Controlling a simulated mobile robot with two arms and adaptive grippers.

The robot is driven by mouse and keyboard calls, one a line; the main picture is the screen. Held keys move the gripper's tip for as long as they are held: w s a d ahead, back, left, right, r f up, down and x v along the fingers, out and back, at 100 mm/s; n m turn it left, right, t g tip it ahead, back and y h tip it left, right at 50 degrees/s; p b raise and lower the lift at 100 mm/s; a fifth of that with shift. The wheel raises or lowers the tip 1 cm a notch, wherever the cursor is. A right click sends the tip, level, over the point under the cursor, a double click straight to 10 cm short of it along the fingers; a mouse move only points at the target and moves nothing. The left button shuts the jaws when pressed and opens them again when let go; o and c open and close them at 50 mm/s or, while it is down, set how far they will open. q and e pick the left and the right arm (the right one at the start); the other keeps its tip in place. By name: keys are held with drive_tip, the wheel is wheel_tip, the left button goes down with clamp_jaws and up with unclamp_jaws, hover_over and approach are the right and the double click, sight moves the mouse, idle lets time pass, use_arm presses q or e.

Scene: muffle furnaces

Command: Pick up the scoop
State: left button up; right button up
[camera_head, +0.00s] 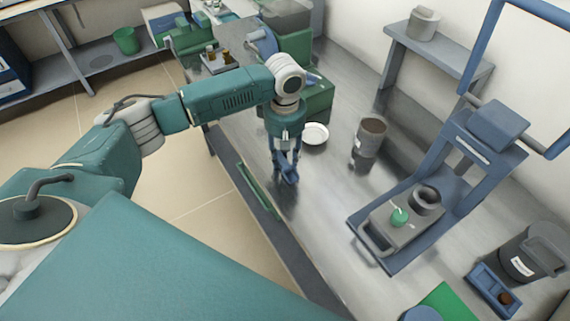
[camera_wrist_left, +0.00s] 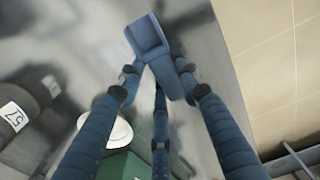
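The blue scoop (camera_head: 290,175) is on the metal bench below my left gripper (camera_head: 286,160). In the left wrist view the scoop (camera_wrist_left: 148,36) has a boxy head pointing away, and its handle runs back between the fingers. My left gripper (camera_wrist_left: 160,78) has its fingertips apart on both sides of the handle, very near it. A gap shows on the left side; contact on the right side is hard to judge. My right gripper is not in view.
A white dish (camera_head: 315,134) lies just behind the left gripper. A dark cup (camera_head: 369,137) stands to the right. A balance-like device (camera_head: 400,222) on a blue stand is farther right. The bench's front edge (camera_head: 258,188) is close on the left.

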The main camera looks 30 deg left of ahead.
sight(285, 159)
use_arm(q)
drive_tip(key=shift+c, duration=0.5)
drive_tip(key=shift+r, duration=0.6)
wheel_tip(285, 159, up, 19)
drive_tip(key=shift+f, duration=0.1)
